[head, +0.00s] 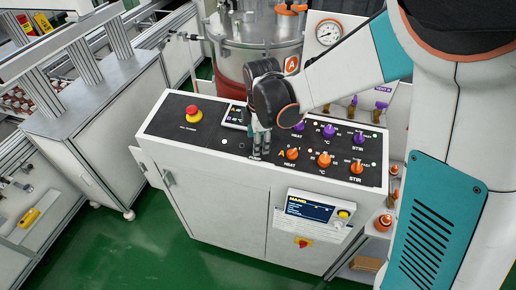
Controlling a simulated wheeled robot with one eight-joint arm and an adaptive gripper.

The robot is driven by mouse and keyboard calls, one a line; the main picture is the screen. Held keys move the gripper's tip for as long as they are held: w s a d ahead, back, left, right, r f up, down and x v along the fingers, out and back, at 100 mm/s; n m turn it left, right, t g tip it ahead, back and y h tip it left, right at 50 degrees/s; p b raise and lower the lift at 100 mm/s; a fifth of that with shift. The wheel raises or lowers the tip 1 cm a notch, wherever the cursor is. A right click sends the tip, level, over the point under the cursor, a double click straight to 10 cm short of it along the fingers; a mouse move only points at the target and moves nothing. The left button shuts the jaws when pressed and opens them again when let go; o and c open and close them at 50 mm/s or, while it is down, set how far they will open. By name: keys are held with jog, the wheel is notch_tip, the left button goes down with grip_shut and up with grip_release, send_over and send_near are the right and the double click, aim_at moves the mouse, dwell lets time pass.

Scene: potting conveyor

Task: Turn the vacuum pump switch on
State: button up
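The black control panel (222,146) tops a white cabinet. My gripper (261,153) reaches down over the panel's middle, its fingertips at a small label that seems to read "PUMP". The pump switch itself is hidden behind the fingers, so its position and any contact cannot be made out. The fingers look close together, but whether they are shut or hold something is unclear.
A red emergency button (194,113) sits left on the panel. Orange knobs (324,160) and purple knobs (329,132) stand to the right. A metal tank (258,30) and a gauge (328,33) rise behind. A small display (310,211) is on the cabinet front.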

jog(key=shift+w+f+b, duration=0.15)
jog(key=shift+f+b, duration=0.25)
jog(key=shift+f, duration=0.6)
jog(key=c, duration=1.1)
jog(key=shift+o, duration=0.2)
jog(key=shift+m, duration=0.3)
jog(key=m+b, duration=0.2)
jog(key=m, duration=0.3)
jog(key=shift+t, duration=0.3)
jog(key=m+b, duration=0.1)
jog(key=m, duration=0.5)
jog(key=shift+b, duration=0.3)
